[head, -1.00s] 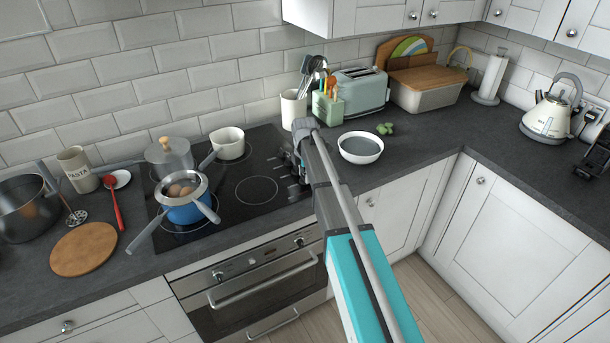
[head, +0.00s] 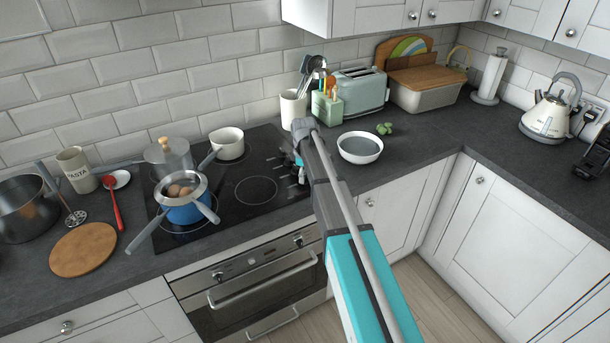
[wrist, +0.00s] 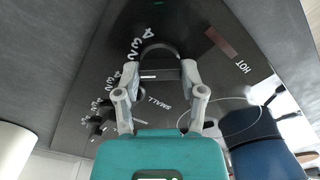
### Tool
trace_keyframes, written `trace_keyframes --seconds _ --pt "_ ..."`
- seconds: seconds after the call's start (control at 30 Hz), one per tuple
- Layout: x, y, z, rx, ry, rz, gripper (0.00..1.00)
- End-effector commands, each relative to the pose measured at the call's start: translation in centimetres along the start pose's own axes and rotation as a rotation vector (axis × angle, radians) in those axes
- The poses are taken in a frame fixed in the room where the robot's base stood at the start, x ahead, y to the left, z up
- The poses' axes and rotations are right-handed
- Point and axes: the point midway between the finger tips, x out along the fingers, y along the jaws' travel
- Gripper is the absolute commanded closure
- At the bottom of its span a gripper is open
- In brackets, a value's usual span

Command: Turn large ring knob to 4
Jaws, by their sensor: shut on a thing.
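In the wrist view, my gripper (wrist: 161,72) is shut on a round black knob (wrist: 160,52) at the hob's edge. Part of the knob is hidden by the fingers. A short white line shows between the fingertips, and white numbers curve beside the knob. More black knobs (wrist: 96,124) with numbers run down to the lower left. The word SMALL is printed below the held knob; I cannot read a label for the held knob itself. In the head view, the black hob (head: 256,190) shows, but my arm mostly hides the gripper and knobs.
A blue pan (head: 190,213) with a sieve of eggs stands on the hob, beside a steel pot (head: 170,158) and a white saucepan (head: 228,143). A white bowl (head: 360,148) stands close right of my arm. A utensil pot (head: 292,108) stands behind.

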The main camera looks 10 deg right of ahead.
Motion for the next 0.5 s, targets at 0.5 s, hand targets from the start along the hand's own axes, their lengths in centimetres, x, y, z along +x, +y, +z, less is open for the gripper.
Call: trace_keyframes --seconds 0.5 --pt "-0.05 0.3 -0.31 0.49 0.005 0.005 0.95"
